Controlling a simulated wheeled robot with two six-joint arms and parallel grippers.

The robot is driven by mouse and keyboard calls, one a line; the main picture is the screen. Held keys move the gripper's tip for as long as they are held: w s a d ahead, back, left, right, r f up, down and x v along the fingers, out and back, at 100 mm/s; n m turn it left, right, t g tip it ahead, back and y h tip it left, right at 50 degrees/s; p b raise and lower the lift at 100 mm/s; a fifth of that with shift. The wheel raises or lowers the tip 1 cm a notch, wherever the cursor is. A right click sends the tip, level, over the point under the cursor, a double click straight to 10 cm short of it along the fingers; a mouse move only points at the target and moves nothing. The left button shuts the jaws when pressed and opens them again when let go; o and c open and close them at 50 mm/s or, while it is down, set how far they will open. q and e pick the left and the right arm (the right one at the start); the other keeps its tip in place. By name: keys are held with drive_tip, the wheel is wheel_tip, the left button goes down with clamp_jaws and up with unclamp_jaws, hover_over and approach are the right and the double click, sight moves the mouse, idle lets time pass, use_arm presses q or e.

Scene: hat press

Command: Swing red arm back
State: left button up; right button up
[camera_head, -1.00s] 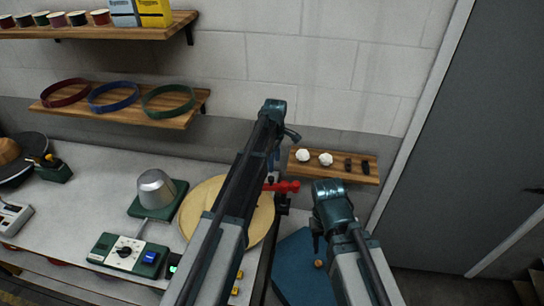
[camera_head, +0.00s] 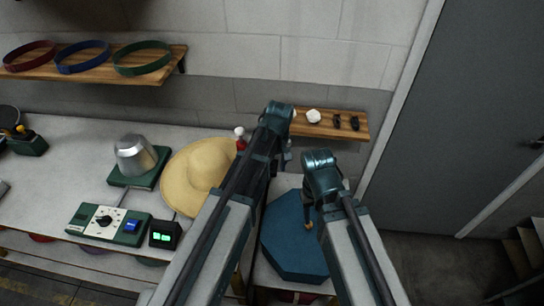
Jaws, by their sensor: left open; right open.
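The red arm (camera_head: 241,144) shows only as a small red piece with a pale knob, at the far edge of the straw hat (camera_head: 190,180). The rest of it is hidden behind my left arm. My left gripper (camera_head: 287,154) is just right of the red piece, below the small wall shelf. It is open, and its fingers are mostly hidden by its own wrist. I cannot tell whether it touches the red arm. My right gripper (camera_head: 308,218) is open and points down over the blue octagonal board (camera_head: 287,250), apart from the red arm.
A metal hat block (camera_head: 134,154) on a green base stands left of the hat. A green control box (camera_head: 107,222) and a small green-lit display (camera_head: 163,236) are in front. The small shelf (camera_head: 325,126) holds white and black pieces. A grey door (camera_head: 460,110) is at right.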

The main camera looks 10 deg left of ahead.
use_arm(q)
drive_tip(key=s+d+f+m+b, duration=0.2)
drive_tip(key=s+f+m+b, duration=0.1)
drive_tip(key=s, duration=0.4)
drive_tip(key=shift+f+m, duration=0.4)
drive_tip(key=shift+m, duration=0.2)
drive_tip(key=shift+w, duration=0.1)
drive_tip(key=shift+w, duration=0.2)
drive_tip(key=c, duration=0.4)
drive_tip(key=w+a+n, duration=0.1)
drive_tip(key=n, duration=0.1)
drive_tip(key=w+n+t+y, duration=0.1)
drive_tip(key=w+n, duration=0.1)
drive_tip(key=w+a+n+y, duration=0.1)
drive_tip(key=n, duration=0.1)
drive_tip(key=shift+w+a+r+t, duration=0.2)
drive_tip(key=shift+a+r+t, duration=0.05)
drive_tip(key=shift+a+t, duration=0.15)
clamp_jaws()
drive_tip(key=w+a+r+n+t+y, duration=0.3)
drive_tip(key=w+a+n, duration=0.1)
drive_tip(key=w+n, duration=0.4)
drive_tip(key=shift+a+r+n+b, duration=0.25)
drive_tip(key=shift+a+n+b, duration=0.05)
drive_tip(key=shift+n, duration=1.1)
